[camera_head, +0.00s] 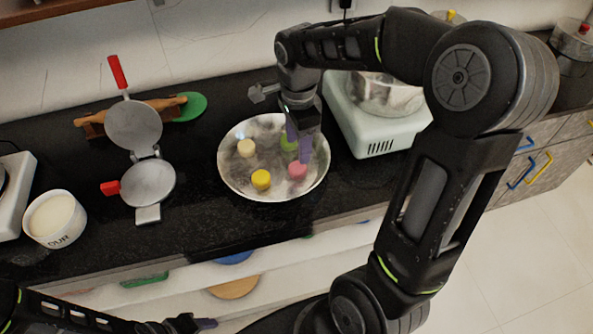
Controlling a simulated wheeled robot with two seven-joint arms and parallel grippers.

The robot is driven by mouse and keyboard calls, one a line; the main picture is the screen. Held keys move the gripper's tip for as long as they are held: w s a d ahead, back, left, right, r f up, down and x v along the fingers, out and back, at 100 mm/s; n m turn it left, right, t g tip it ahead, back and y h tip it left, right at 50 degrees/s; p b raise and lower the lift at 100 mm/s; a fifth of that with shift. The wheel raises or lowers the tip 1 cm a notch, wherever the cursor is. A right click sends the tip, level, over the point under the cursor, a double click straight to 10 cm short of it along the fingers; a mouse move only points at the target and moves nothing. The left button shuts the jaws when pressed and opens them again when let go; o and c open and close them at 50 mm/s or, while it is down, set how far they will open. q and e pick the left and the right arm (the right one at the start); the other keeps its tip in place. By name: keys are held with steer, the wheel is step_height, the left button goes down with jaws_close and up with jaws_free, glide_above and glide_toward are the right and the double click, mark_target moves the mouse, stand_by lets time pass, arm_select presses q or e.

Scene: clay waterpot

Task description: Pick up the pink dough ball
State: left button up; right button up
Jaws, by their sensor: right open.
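The pink dough ball (297,171) lies in the right front part of a round metal bowl (234,184) on the black counter. My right gripper (301,146) points down over the bowl, just above and behind the pink ball. It is open, and the pink ball sits apart from it in the picture. A yellow ball (261,179), a cream ball (246,148) and a green ball (288,143) are also in the bowl. The green one is partly hidden by my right gripper. My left gripper (207,323) is low at the bottom edge, and its finger opening is unclear.
A metal press with red handles (148,184) lies open left of the bowl. A white tub (55,218) stands at the far left. A pale appliance (378,130) stands right of the bowl. Drawers (190,275) are below the counter front.

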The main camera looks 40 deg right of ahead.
mark_target(299, 172)
steer(key=shift+f, duration=1.3)
steer(key=shift+s+f+p, duration=0.15)
steer(key=shift+f+p, duration=0.35)
steer(key=shift+f, duration=2.15)
steer(key=shift+c, duration=0.5)
steer(key=c, duration=1)
steer(key=shift+r, duration=0.15)
